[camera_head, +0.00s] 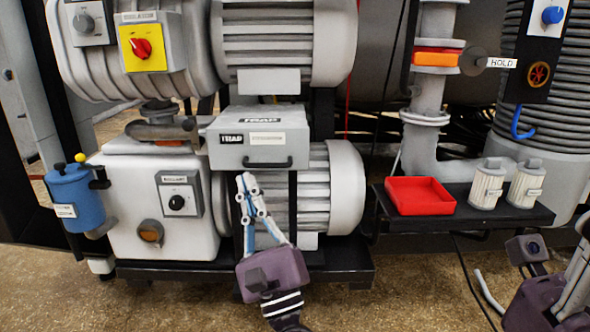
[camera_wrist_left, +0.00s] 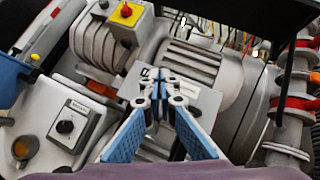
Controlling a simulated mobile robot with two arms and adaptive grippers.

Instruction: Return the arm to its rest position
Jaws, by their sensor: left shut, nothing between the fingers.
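My left gripper (camera_head: 246,182) is in the lower middle of the head view, its purple wrist low and its blue-padded fingers pointing up. The fingers are together with nothing between them. They appear in front of the grey pump motor and just below the grey trap box (camera_head: 258,137); whether they touch anything I cannot tell. In the left wrist view the left gripper (camera_wrist_left: 160,76) also has its tips together, in front of the box. My right gripper (camera_head: 580,235) is only partly in view at the lower right edge, and its fingertips are cut off.
A pump with a red knob on a yellow plate (camera_head: 143,47) stands behind. A black dial (camera_head: 177,202) and a blue canister (camera_head: 76,198) are at left. A red tray (camera_head: 419,196) and two white filter canisters (camera_head: 487,185) stand on a black shelf (camera_head: 440,221) at right. Floor shows in front.

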